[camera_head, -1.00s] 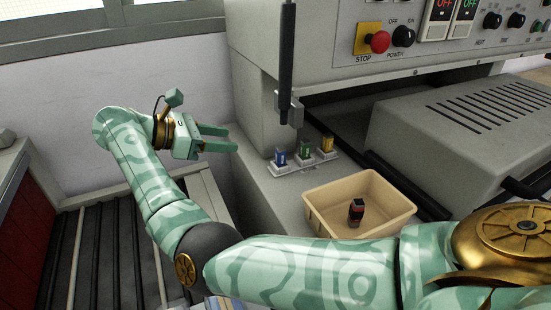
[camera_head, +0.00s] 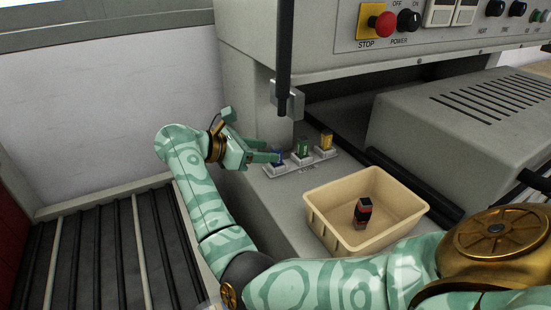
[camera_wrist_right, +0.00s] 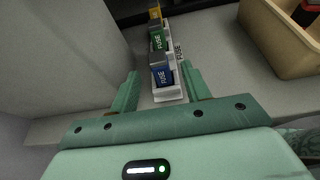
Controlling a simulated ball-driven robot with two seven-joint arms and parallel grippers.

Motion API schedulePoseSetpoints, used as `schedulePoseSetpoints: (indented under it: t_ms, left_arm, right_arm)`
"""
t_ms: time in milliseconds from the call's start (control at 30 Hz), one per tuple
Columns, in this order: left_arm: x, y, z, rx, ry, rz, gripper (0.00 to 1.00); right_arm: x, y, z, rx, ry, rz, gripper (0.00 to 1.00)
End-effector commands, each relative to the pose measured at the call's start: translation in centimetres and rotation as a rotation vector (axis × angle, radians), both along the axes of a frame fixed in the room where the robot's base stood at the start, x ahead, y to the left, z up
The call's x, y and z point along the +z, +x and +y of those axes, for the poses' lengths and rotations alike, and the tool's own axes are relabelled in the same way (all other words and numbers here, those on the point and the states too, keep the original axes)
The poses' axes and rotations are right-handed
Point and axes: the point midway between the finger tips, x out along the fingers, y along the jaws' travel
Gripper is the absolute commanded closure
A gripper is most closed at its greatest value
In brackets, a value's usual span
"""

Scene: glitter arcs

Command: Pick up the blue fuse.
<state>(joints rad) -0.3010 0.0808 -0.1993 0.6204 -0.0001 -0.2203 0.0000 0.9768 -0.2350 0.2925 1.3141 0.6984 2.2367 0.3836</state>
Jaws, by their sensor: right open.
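The blue fuse (camera_wrist_right: 163,76) stands upright in the near slot of a white holder (camera_head: 277,173) on the grey machine ledge. In the head view the fuse is mostly hidden by my right gripper (camera_head: 275,158). In the wrist view my right gripper (camera_wrist_right: 161,82) is open, with one finger on each side of the blue fuse. Gaps show between the fingers and the fuse, so it is not gripped. My left gripper is out of view.
A green fuse (camera_head: 303,147) and a yellow fuse (camera_head: 326,140) stand in line beyond the blue one. A tan bin (camera_head: 337,239) holding a black and red object (camera_head: 363,213) is to the right. A dark vertical bar (camera_head: 285,60) hangs just above the holder.

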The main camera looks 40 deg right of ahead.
Motion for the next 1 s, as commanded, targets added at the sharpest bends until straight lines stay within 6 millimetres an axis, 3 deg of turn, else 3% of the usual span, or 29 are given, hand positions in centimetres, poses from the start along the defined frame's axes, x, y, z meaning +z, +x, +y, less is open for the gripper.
schedulePoseSetpoints:
  t_ms: [233,500,700,1000]
  left_arm:
    - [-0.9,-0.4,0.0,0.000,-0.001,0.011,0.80]
    - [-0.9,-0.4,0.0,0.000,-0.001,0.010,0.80]
    - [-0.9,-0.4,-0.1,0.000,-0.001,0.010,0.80]
    - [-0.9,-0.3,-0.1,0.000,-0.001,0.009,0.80]
  right_arm:
    - [-1.7,-1.1,-3.5,-0.003,-0.002,0.005,0.53]
    - [-1.7,-1.2,-3.8,-0.001,0.000,0.004,0.53]
    - [-1.7,-1.2,-3.8,-0.001,0.000,0.004,1.00]
    - [-1.6,-1.2,-3.8,-0.001,0.000,0.003,1.00]
